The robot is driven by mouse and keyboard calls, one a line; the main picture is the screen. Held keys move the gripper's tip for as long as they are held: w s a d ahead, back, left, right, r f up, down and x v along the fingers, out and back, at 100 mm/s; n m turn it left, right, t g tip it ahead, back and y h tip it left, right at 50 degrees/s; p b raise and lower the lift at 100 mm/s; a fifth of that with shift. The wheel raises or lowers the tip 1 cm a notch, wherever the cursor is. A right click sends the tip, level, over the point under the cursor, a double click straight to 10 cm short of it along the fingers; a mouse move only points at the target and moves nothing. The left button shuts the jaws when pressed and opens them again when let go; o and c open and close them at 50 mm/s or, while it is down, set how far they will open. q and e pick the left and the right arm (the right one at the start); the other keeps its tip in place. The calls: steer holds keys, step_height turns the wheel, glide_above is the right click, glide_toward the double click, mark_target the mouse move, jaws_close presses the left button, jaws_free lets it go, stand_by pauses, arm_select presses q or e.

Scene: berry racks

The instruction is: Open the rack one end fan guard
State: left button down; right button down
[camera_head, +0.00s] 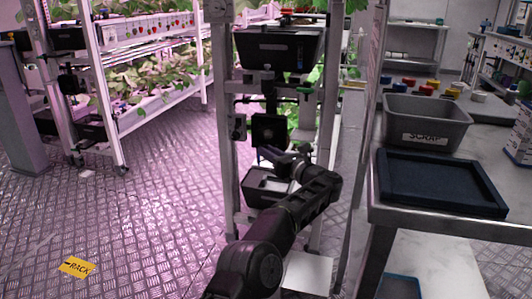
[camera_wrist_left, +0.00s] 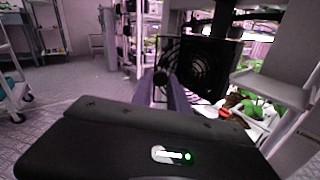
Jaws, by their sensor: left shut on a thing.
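The fan guard (camera_head: 268,130) is a dark square panel on the end of the near rack (camera_head: 225,120). In the left wrist view the guard (camera_wrist_left: 208,68) fills the upper middle, with round fan rings showing in it. My left gripper (camera_head: 283,158) is at the lower part of the guard in the head view. In the wrist view its fingers (camera_wrist_left: 165,84) reach the guard's left edge and are shut on it. The exact grip is dark and partly hidden. I cannot tell how far the guard stands from its frame. My right gripper is not in view.
A steel bench (camera_head: 440,213) on the right holds a grey bin marked SCRAP (camera_head: 425,120) and a dark tray (camera_head: 440,183). A dark box (camera_head: 265,185) sits low in the rack. A yellow RACK marker (camera_head: 77,266) lies on the floor at left, where there is free room.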

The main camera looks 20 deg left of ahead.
arm_select(q)
steer(key=c, duration=1.3)
jaws_free()
steer(key=v, duration=0.7)
steer(key=shift+s+d+r+p, duration=0.1)
steer(key=shift+s+d+p, duration=0.1)
steer(key=shift+d+p, duration=0.1)
